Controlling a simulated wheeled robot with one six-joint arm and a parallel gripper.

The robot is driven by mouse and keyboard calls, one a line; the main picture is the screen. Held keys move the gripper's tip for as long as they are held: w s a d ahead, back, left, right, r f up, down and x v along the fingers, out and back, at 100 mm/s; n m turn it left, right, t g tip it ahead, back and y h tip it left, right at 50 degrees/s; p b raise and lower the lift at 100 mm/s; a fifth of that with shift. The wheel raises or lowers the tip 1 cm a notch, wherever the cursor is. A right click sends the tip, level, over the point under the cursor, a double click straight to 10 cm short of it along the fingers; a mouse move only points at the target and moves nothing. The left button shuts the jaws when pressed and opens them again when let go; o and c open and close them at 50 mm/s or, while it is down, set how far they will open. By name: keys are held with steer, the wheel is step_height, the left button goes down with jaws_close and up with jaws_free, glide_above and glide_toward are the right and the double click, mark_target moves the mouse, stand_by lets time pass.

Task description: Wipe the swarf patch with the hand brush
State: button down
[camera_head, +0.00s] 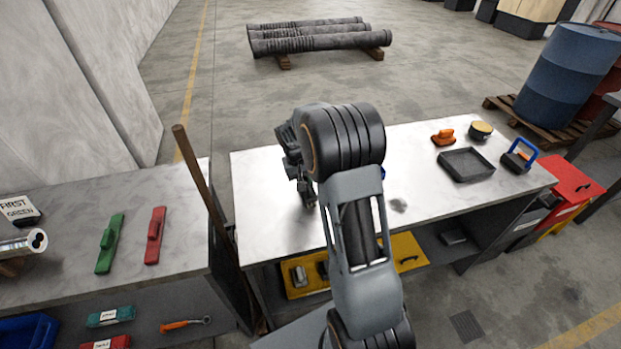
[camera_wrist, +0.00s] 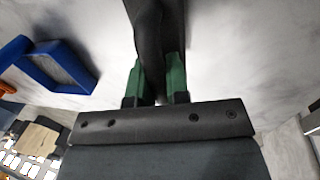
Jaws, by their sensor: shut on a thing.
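My gripper (camera_wrist: 158,75) has green fingers closed on a dark, long thing, which I take to be the hand brush (camera_wrist: 150,30); its far end runs out of the wrist view. In the head view my gripper (camera_head: 308,195) is over the left part of the pale bench, and my arm hides much of it. The bristles cannot be made out. A small dark grey patch, likely the swarf patch (camera_head: 398,204), lies on the bench top to the right of my arm, apart from my gripper.
A blue-framed thing (camera_wrist: 55,65) lies left of my gripper in the wrist view; part of something blue (camera_head: 383,173) shows beside my arm. On the bench's right are a black tray (camera_head: 466,165), an orange tool (camera_head: 443,137), a yellow-topped round thing (camera_head: 480,130) and a blue-handled block (camera_head: 518,157).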

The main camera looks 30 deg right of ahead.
steer(key=shift+r, duration=0.15)
steer(key=shift+r+p, duration=2.1)
steer(key=shift+r, duration=0.85)
steer(key=shift+r+p, duration=1.1)
steer(key=shift+r, duration=0.4)
